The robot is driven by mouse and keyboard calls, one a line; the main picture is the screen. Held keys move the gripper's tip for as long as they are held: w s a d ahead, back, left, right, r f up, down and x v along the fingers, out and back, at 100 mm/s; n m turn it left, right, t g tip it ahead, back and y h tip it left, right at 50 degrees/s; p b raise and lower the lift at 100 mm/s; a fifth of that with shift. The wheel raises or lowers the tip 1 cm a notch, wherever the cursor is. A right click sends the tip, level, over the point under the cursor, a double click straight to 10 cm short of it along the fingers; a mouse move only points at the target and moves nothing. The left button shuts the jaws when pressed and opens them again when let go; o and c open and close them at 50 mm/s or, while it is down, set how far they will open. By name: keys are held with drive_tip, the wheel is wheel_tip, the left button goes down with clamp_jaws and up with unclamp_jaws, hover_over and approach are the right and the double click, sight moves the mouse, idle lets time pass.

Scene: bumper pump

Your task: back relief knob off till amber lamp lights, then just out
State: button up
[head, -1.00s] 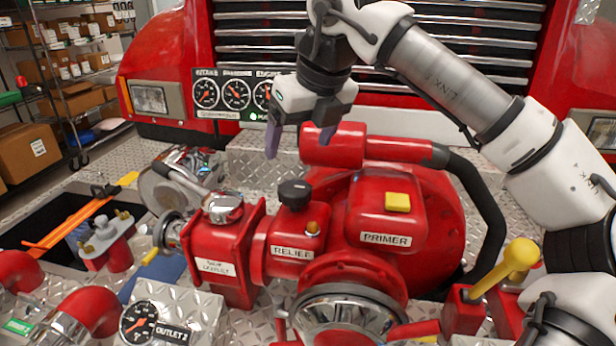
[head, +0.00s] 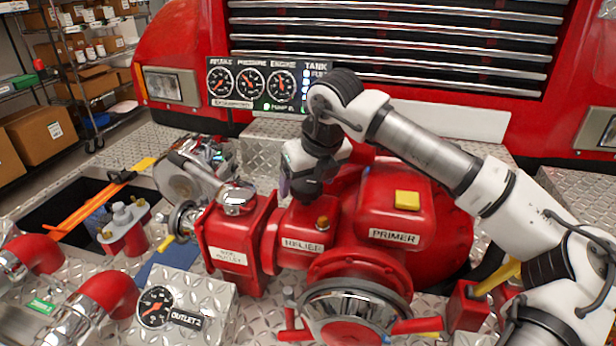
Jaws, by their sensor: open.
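The red relief valve body with its RELIEF label (head: 303,246) sits mid-picture on the pump. Its black knob (head: 307,189) is on top, partly covered by my gripper. The small amber lamp (head: 322,222) is just right of and below the knob; I see no clear glow. My gripper (head: 297,187) points down at the knob from above and behind. It is open, with one lilac finger showing at the knob's left side. The other finger is hidden, and I cannot tell whether either touches the knob.
The red PRIMER housing (head: 393,210) with a yellow button stands close on the right. A chrome-capped outlet valve (head: 236,200) stands close on the left. The gauge panel (head: 268,84) is behind.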

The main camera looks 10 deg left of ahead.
drive_tip(key=shift+w+f, duration=0.1)
drive_tip(key=shift+f, duration=0.15)
drive_tip(key=c, duration=0.9)
drive_tip(key=shift+f+n+g+y+b, duration=0.15)
drive_tip(key=shift+n+g+y+b, duration=0.15)
drive_tip(key=shift+n+b, duration=0.6)
drive_tip(key=shift+c, duration=0.2)
drive_tip(key=shift+r+n+g+b, duration=0.2)
drive_tip(key=shift+n+g+b, duration=0.15)
drive_tip(key=shift+n, duration=0.55)
drive_tip(key=o, duration=0.9)
drive_tip(key=shift+o, duration=0.2)
